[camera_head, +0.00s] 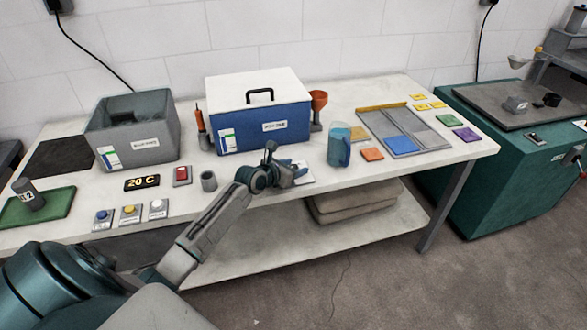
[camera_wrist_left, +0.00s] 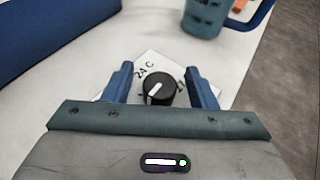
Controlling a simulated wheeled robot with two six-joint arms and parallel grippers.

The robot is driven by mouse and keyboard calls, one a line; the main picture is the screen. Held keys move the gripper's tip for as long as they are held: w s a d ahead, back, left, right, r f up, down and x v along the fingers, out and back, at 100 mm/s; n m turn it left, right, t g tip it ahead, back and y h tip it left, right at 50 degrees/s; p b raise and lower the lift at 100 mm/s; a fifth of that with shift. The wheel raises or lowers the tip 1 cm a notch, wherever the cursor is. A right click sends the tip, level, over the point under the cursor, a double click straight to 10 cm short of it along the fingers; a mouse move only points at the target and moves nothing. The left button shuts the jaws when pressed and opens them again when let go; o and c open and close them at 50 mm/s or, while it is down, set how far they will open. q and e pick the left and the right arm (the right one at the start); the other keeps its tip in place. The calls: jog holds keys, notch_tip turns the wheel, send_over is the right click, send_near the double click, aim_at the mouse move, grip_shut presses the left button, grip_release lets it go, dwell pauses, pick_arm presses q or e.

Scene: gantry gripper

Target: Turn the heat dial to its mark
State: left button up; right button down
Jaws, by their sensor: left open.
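The heat dial (camera_wrist_left: 154,88) is a round black knob with a white pointer line, on a white plate (camera_wrist_left: 150,62) with printed marks, one reading "24 C". In the left wrist view the pointer slants toward the upper right. My left gripper (camera_wrist_left: 160,80) is open, with one blue finger on each side of the dial and a gap on both sides. In the head view my left gripper (camera_head: 290,172) is at the table's front edge and hides the dial; part of the white plate shows beside it. My right gripper is not in view.
A display (camera_head: 142,183) reads "20 C". A blue box (camera_head: 255,125) with a white lid stands behind the gripper. A blue jug (camera_head: 339,147) stands to its right, a small grey cup (camera_head: 208,181) to its left. Several buttons (camera_head: 130,214) line the front edge.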

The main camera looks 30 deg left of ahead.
pick_arm(q)
jog(key=c, duration=1)
jog(key=shift+o, duration=0.2)
